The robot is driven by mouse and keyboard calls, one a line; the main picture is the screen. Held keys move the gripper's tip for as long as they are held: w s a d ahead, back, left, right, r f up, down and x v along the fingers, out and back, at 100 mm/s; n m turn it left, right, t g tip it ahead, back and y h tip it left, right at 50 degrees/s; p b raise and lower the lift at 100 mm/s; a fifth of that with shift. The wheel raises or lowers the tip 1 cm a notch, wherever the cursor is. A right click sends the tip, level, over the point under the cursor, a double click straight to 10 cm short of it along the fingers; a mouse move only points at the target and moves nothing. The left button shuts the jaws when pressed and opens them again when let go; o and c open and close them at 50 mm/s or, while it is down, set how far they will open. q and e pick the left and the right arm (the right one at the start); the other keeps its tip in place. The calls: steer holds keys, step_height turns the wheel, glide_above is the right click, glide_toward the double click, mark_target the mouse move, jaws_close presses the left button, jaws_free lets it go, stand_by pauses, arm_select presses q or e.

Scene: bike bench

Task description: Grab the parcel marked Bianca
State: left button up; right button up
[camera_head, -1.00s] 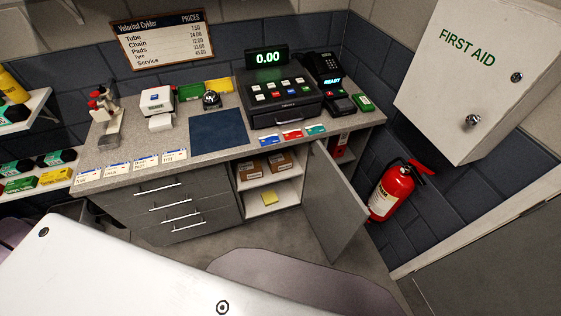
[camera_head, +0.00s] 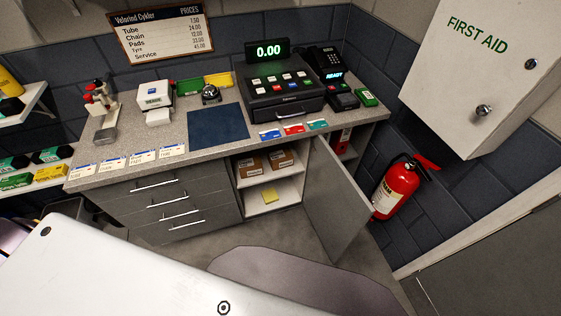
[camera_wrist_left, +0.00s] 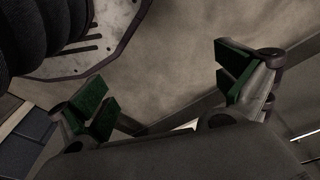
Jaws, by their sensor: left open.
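Two small brown cardboard parcels sit side by side on the upper shelf inside the open cupboard under the counter: the left parcel (camera_head: 249,166) and the right parcel (camera_head: 280,160). Each has a pale label, too small to read, so I cannot tell which is marked Bianca. The cupboard door (camera_head: 337,205) stands swung open to the right. My left gripper (camera_wrist_left: 165,93) shows in the left wrist view, open with its green-padded fingers wide apart and nothing between them, above the floor. Neither gripper shows in the head view.
The grey counter (camera_head: 95,181) holds a till (camera_head: 284,97), card terminal, bell and blue mat (camera_head: 218,127). A yellow pad (camera_head: 269,195) lies on the lower cupboard shelf. A red extinguisher (camera_head: 397,188) hangs right of the open door.

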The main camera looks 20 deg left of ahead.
arm_select(q)
steer(key=w+r+n+t+h+b, duration=0.2)
steer(key=w+n+b, duration=0.9)
steer(key=w, duration=1.9)
steer(key=w+d+r+n+t+h+b, duration=0.1)
steer(key=w+r+n+h+b, duration=0.4)
steer(key=w+r+n+b, duration=0.7)
steer(key=shift+w+d+r+t+b, duration=0.2)
steer(key=shift+w+r+t+b, duration=0.4)
steer(key=shift+w+r, duration=3.45)
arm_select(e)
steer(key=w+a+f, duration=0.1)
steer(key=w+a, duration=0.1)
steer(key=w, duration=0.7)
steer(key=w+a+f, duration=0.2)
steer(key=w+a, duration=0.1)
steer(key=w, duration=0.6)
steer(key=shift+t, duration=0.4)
arm_select(q)
steer(key=shift+w+f, duration=0.15)
steer(key=shift+w, duration=0.15)
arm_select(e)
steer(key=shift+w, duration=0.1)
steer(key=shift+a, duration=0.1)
